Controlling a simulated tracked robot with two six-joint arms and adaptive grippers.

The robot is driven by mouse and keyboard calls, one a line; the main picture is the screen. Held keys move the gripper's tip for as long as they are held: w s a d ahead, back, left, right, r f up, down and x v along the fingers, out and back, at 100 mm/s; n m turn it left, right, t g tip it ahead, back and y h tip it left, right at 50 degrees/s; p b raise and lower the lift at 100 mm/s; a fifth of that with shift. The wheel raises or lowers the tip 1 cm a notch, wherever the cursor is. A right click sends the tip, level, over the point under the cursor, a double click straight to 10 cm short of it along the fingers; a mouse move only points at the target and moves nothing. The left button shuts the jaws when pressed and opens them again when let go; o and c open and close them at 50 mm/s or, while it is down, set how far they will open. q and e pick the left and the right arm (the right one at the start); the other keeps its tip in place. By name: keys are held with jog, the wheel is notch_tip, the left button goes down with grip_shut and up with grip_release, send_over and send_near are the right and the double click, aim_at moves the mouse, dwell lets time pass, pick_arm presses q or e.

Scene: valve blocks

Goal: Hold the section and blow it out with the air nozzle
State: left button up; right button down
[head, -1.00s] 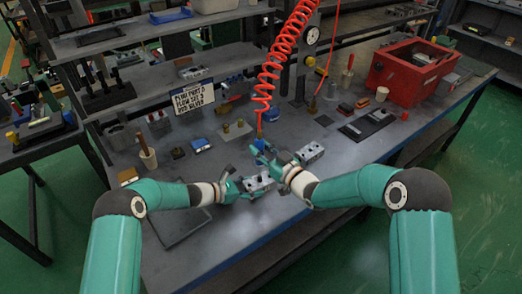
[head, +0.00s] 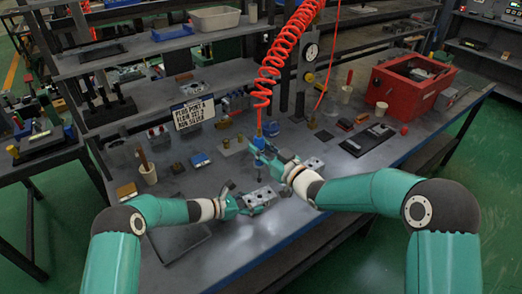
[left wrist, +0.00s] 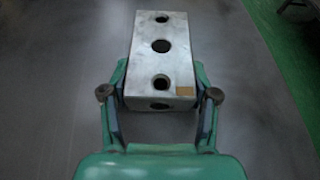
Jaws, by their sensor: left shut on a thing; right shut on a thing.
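The section is a grey metal valve block (head: 262,197) with several round holes in its top. My left gripper (head: 240,205) is shut on its near end and holds it over the bench. In the left wrist view the block (left wrist: 161,62) sits between the two fingers (left wrist: 160,108), with a small tan patch near its lower right corner. My right gripper (head: 266,156) is shut on the blue air nozzle (head: 259,142), under the red coiled hose (head: 278,62). The nozzle is above and apart from the section in the picture; its tip is hard to make out.
Another metal block (head: 314,163) lies just right of my right gripper. A red box (head: 408,90) and a white cup (head: 381,108) stand at the right. A lettered sign (head: 193,113) stands at the back. The bench front (head: 235,250) is mostly clear.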

pick_arm(q)
jog(key=o, duration=1.6)
jog(key=shift+o, duration=0.2)
